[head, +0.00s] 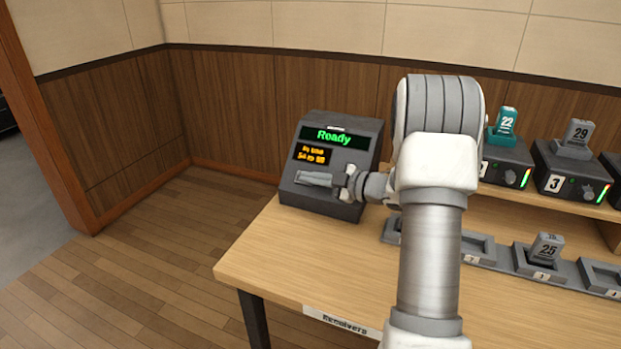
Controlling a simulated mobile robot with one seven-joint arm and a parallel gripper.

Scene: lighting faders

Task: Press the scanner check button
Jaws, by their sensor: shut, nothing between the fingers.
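The scanner (348,138) is a dark grey sloped box at the left end of the table. Its upper screen shows "Ready" in green, and a smaller screen below shows orange text too small to read surely. A lighter grey flat piece (314,179) lies on its lower face. My gripper (339,181) is shut and empty, close in front of the scanner's lower face, just right of that piece. I cannot tell whether it touches the scanner. No check button can be made out; my gripper and wrist cover part of the lower face.
The wooden table (285,255) has bare room at its front left. A grey tray row (505,262) holds a block marked 25 (546,249). Charger units hold a teal block marked 22 (505,123) and a grey one marked 29 (577,136). My arm hides the table's middle.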

